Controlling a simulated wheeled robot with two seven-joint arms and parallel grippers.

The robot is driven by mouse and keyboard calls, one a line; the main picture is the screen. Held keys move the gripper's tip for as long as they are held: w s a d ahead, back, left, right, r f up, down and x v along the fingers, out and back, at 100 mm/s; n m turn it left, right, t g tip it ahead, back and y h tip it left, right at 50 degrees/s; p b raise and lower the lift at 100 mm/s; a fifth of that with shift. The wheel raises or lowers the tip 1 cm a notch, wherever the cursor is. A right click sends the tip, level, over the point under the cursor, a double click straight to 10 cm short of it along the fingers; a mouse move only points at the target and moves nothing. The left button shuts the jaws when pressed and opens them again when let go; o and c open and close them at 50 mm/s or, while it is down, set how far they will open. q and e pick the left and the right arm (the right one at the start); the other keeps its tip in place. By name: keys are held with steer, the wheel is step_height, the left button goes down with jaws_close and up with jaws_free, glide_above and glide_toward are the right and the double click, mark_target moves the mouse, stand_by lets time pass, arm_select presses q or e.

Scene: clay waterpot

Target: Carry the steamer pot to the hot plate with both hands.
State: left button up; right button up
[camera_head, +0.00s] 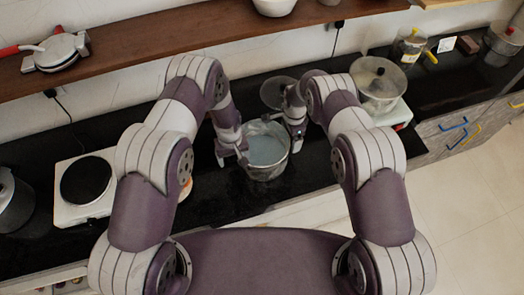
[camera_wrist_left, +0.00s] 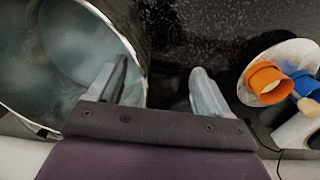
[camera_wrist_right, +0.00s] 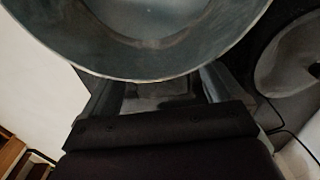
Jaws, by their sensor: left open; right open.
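The open grey metal pot (camera_head: 268,172) stands on the black counter between my two grippers. The hot plate (camera_head: 86,182), white with a black disc, is at the left, apart from the pot; its disc is bare. My left gripper (camera_head: 243,160) is open at the pot's left side. In the left wrist view, one finger of the gripper (camera_wrist_left: 158,90) overlaps the pot (camera_wrist_left: 75,45) and the other is outside its rim. My right gripper (camera_head: 297,145) is open at the pot's right side. In the right wrist view, the pot rim (camera_wrist_right: 150,78) partly hides the gripper's fingers (camera_wrist_right: 158,90).
A lidded pot (camera_head: 378,92) stands at the right and a dark pot (camera_head: 14,205) at the far left. A round lid (camera_head: 277,92) is behind the open pot. A wooden shelf (camera_head: 180,38) runs above the counter.

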arm_select(q)
steer(key=shift+w+f, duration=0.1)
steer(key=shift+f, duration=1.7)
arm_select(e)
steer(key=shift+w+f, duration=0.1)
steer(key=shift+f, duration=1.75)
arm_select(q)
steer(key=c, duration=1.3)
arm_select(e)
steer(key=c, duration=1.3)
arm_select(q)
jaws_close()
arm_select(e)
steer(key=c, duration=0.3)
